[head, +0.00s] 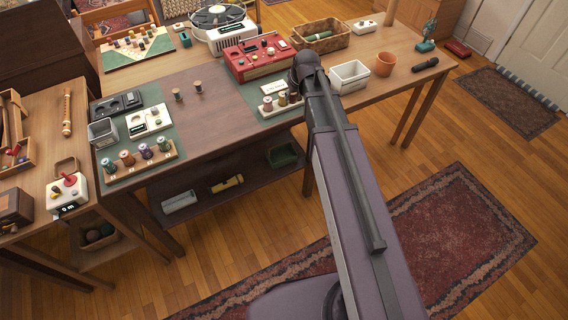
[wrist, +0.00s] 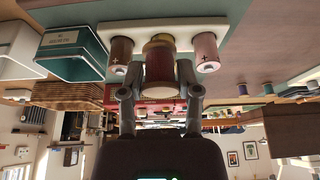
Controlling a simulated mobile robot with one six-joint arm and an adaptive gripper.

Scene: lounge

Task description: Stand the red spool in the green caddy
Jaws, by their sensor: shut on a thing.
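My gripper (wrist: 158,90) is shut on a spool (wrist: 159,62) with reddish thread and a pale tan end, taken to be the red spool. It stands in front of a pale rack (wrist: 140,37), between a brown spool (wrist: 120,55) and a pinkish spool (wrist: 206,53). I cannot tell whether the held spool still touches the rack. The rack shows in the head view (head: 266,113), where my arm hides the fingertips. A green caddy (wrist: 72,66) with a white label is left of the rack in the wrist view. My arm seems to hide it in the head view.
A white bin (head: 349,77) and a terracotta pot (head: 385,64) stand right of my arm. A red radio-like box (head: 258,58) and a wicker basket (head: 320,36) are behind the rack. A green bin (head: 283,155) sits below.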

